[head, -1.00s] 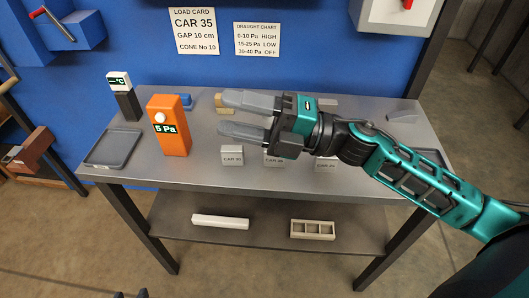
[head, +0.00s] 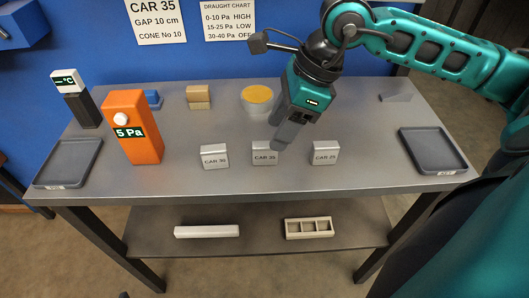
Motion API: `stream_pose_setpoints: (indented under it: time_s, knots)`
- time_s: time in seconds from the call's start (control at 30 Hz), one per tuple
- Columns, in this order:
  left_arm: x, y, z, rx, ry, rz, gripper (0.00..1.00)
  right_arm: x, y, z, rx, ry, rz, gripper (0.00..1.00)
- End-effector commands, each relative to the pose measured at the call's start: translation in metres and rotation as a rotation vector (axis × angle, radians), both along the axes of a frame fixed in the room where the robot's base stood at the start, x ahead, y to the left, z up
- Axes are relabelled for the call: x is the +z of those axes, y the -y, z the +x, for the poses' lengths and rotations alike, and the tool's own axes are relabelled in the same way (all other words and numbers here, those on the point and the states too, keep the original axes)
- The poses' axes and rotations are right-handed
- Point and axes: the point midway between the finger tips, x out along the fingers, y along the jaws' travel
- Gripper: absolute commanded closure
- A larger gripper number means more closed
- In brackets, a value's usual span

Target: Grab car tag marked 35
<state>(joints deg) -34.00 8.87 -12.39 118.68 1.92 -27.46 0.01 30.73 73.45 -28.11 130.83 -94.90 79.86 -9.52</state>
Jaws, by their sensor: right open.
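Three small pale tags stand in a row near the front of the grey table. The middle tag (head: 264,153) seems to read CAR 35. The left tag (head: 214,156) seems to read CAR 30 and the right tag (head: 325,153) seems to read CAR 25; the print is small. My right gripper (head: 281,143) points down just above and behind the middle tag, its fingers open and partly overlapping each other in this view. It holds nothing visible. I cannot tell if a finger touches the tag. My left gripper is not in view.
An orange 5 Pa meter (head: 132,128) stands at left, beside a grey tray (head: 66,163). Another tray (head: 433,150) lies at right. A yellow-topped cup (head: 257,98) stands behind my gripper. A load card (head: 156,20) on the blue wall shows CAR 35.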

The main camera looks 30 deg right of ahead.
Motion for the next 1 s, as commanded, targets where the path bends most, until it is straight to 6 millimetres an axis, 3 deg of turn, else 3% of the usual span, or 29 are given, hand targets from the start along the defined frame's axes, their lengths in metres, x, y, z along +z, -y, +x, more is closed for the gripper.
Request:
stream_pose_setpoints:
  time_s: [0.5, 0.8, 1.0]
  knots:
    - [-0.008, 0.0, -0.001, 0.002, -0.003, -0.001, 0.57, -0.054, -0.018, 0.019, -0.001, -0.001, 0.004, 0.47]
    - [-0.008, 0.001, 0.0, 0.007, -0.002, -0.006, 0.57, -0.058, -0.019, 0.02, -0.001, 0.0, 0.003, 0.47]
    - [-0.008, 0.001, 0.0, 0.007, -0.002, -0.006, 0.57, -0.058, -0.019, 0.02, -0.001, 0.0, 0.003, 0.65]
